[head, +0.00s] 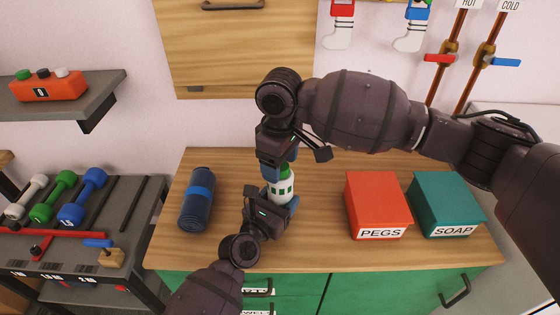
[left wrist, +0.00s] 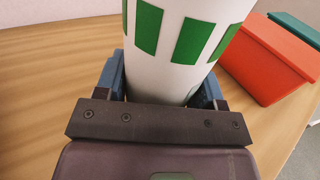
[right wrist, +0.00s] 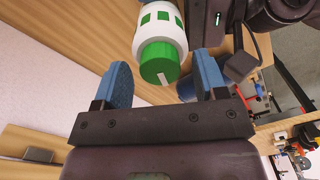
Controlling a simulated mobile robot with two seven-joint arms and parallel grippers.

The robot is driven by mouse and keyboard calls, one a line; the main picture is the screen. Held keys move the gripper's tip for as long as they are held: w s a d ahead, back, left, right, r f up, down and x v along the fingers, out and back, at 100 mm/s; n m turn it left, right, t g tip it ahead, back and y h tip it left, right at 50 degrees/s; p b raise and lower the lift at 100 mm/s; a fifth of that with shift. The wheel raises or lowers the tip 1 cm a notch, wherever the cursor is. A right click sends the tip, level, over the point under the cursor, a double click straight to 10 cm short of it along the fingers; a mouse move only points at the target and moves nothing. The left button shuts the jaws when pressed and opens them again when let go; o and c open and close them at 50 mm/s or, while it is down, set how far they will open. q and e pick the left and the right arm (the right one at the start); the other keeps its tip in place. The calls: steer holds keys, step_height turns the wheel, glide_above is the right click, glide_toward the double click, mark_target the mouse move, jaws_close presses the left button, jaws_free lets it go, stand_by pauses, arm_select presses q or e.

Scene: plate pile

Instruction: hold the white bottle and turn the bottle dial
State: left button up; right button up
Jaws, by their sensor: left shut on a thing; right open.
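The white bottle (head: 281,189) with green marks stands upright on the wooden counter; its body fills the top of the left wrist view (left wrist: 185,45). My left gripper (head: 275,204) is shut on the bottle's body from the front, with a blue finger on each side. The green dial (right wrist: 158,62) is on the bottle's top and bears a white line mark. My right gripper (right wrist: 160,82) is open, its blue fingers apart, just above the dial. The dial lies between and slightly beyond the fingertips, and I see no contact. In the head view the right gripper partly hides the dial.
A red PEGS box (head: 378,205) and a teal SOAP box (head: 447,204) stand on the counter (head: 320,240) to the right. A rolled blue towel (head: 197,199) lies left of the bottle. A wooden cabinet (head: 235,45) hangs behind. Dumbbells (head: 55,198) sit on a rack at left.

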step_height(320, 180, up, 12)
stand_by(0.6)
arm_select(q)
steer(key=o, duration=1.2)
steer(key=shift+o, duration=0.2)
steer(key=shift+s, duration=0.1)
